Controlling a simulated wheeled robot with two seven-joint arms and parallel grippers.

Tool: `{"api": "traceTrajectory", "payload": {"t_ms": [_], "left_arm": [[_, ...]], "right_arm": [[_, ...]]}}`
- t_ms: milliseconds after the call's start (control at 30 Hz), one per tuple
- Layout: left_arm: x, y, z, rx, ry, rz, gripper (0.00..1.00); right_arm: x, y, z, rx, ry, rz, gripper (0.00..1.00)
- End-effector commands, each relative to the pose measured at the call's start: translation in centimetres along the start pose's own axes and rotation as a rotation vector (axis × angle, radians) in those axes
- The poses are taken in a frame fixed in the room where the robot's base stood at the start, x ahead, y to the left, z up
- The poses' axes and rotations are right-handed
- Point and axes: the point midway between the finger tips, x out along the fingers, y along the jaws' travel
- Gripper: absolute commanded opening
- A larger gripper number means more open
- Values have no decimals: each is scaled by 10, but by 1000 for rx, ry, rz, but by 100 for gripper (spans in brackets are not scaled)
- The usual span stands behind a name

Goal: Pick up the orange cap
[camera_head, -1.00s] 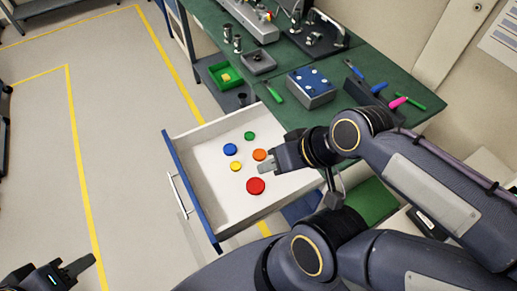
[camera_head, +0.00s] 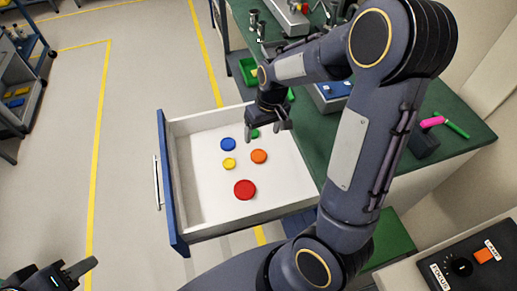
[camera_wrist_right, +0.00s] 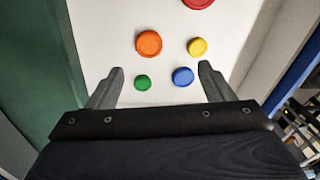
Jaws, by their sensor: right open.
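The orange cap (camera_head: 259,156) lies flat in the open white drawer (camera_head: 200,207), right of the yellow cap (camera_head: 229,163). It also shows in the right wrist view (camera_wrist_right: 149,43), beyond the fingertips. My right gripper (camera_head: 264,138) is open and empty, pointing down over the far part of the drawer, near the green cap (camera_head: 254,134). In the right wrist view its fingers (camera_wrist_right: 160,80) stand apart, with the green and blue caps (camera_wrist_right: 183,76) between them. My left gripper (camera_head: 80,270) shows only partly at the lower left, away from the drawer.
The blue cap (camera_head: 228,144) and red cap (camera_head: 245,189) also lie in the drawer. The drawer walls stand up around the caps. The green bench top (camera_head: 320,135) is to the right, with a pink-handled tool (camera_head: 433,121). The floor left of the drawer is clear.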

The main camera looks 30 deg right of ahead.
Motion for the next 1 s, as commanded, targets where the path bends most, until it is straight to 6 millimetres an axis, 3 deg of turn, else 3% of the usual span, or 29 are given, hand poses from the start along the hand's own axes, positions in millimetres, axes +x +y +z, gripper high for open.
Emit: {"api": "traceTrajectory", "payload": {"t_ms": [33, 167, 567, 800, 1000], "left_arm": [[12, -6, 6, 0, 0, 0, 36], [22, -10, 11, 0, 0, 0, 36], [19, -8, 9, 0, 0, 0, 36], [15, -7, 7, 0, 0, 0, 36], [14, -7, 7, 0, 0, 0, 36]], "right_arm": [[31, 6, -6, -19, -30, 33, 75], [65, 16, -18, -51, -65, 89, 75], [106, 21, -19, -65, -82, 113, 75], [142, 20, -18, -65, -81, 112, 75], [151, 21, -18, -64, -77, 111, 75]]}}
